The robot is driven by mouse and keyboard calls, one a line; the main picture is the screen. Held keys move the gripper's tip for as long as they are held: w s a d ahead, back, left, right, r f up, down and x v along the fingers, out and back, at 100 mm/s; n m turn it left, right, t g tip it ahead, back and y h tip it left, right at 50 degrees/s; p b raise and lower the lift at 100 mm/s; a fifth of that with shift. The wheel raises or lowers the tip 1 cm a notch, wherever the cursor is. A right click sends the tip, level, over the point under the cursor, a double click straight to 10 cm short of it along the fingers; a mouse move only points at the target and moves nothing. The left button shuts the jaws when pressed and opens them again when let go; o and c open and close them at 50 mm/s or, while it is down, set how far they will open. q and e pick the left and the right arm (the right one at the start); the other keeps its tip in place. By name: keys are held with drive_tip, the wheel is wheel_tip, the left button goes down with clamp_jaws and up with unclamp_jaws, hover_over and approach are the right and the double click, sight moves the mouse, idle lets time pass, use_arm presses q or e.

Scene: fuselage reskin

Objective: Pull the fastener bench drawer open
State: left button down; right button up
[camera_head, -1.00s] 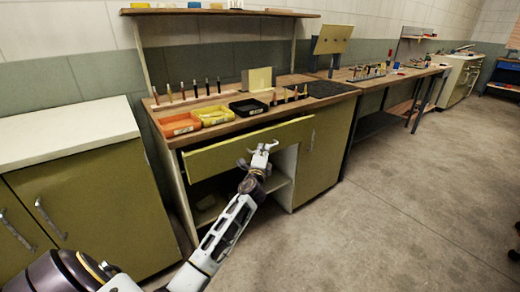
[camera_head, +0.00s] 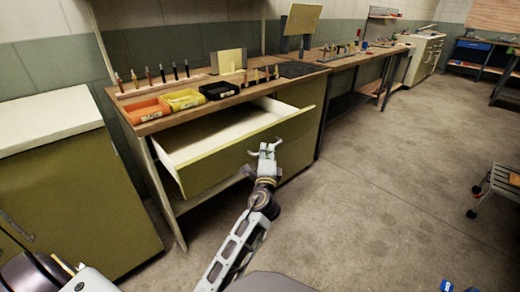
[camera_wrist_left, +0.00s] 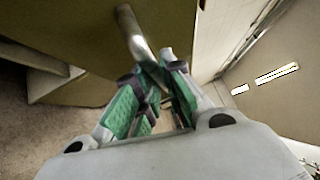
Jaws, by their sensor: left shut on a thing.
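The fastener bench drawer (camera_head: 238,153) has an olive front and a pale, empty-looking inside. It stands well out from under the bench top (camera_head: 215,103). My left gripper (camera_head: 266,150) is at the drawer front, right of its middle. In the left wrist view the metal bar handle (camera_wrist_left: 133,32) runs down between the green-padded fingers of my left gripper (camera_wrist_left: 152,92), which are shut on it. The fingers hide part of the handle. My right gripper is not in view.
Orange (camera_head: 148,110), yellow (camera_head: 184,99) and black (camera_head: 220,90) trays stand along the bench's front edge. A white-topped olive cabinet (camera_head: 70,190) is at the left.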

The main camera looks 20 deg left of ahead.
use_arm(q)
drive_tip(key=shift+d, duration=0.15)
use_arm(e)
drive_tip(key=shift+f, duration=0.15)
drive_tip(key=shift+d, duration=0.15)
use_arm(q)
drive_tip(key=c, duration=1.7)
unclamp_jaws()
drive_tip(key=shift+o, duration=0.9)
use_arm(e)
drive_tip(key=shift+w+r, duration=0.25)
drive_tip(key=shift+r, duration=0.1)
use_arm(q)
drive_tip(key=shift+r, duration=0.1)
